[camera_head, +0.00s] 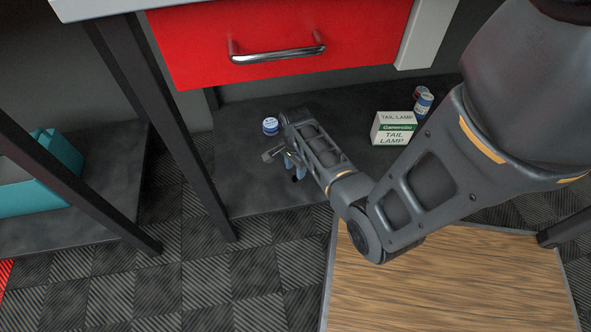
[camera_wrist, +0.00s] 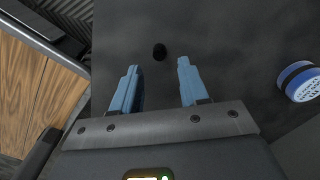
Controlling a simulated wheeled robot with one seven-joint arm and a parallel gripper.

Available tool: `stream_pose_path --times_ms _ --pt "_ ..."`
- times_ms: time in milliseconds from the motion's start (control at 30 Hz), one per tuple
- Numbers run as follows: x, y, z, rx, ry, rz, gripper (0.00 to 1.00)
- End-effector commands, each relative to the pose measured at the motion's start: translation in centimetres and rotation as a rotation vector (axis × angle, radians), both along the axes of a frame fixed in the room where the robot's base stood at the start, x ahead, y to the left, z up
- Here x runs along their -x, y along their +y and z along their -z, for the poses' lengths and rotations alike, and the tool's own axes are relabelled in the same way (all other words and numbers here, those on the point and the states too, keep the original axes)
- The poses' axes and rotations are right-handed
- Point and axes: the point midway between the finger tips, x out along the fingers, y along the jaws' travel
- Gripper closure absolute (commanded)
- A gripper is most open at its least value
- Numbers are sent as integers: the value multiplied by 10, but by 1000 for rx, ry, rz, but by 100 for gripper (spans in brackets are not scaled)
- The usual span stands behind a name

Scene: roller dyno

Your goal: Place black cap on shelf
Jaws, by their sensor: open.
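The black cap (camera_wrist: 160,51) is a small round dark piece on the dark grey shelf (camera_wrist: 225,40) in the wrist view. My gripper (camera_wrist: 158,64) is open, with its two blue fingers pointing toward the cap. The cap shows just beyond the fingertips, in line with the gap between them, and nothing is held. In the head view my gripper (camera_head: 295,166) is low over the left part of the lower shelf (camera_head: 245,190), under the red drawer. A small dark spot by the fingertips there may be the cap; it is too small to be sure.
A blue-and-white container (camera_head: 270,126) stands on the shelf beside my gripper, also at right in the wrist view (camera_wrist: 299,82). A tail lamp box (camera_head: 393,129) and small containers (camera_head: 423,102) stand farther right. A dark table leg (camera_head: 170,120) rises at left; the red drawer (camera_head: 285,40) is above.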

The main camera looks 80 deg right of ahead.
Motion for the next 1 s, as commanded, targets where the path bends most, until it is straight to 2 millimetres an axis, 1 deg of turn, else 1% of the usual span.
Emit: stream_pose_path --times_ms 33,100,200,300,467,567,667,767,800,833,867,900,967,1000 --pt "-1 0 -18 3 -2 -2 56" --pt "-1 0 -33 3 -2 -2 56" --pt "-1 0 -51 3 -2 -1 56" --pt "-1 0 -65 2 -1 -1 56" --pt "0 0 -77 0 0 -1 56" --pt "-5 9 -78 6 -12 -25 56" --pt "-21 36 -72 39 -56 -114 56" --pt "-40 83 -68 102 -131 -264 56" --pt "-47 106 -68 134 -165 -336 56" --pt "-50 122 -69 161 -190 -391 56" --pt "-52 137 -71 189 -216 -444 56" --pt "-54 157 -74 227 -247 -514 56" --pt "-52 185 -82 286 -291 -617 56" --pt "-49 203 -88 326 -318 -685 56"
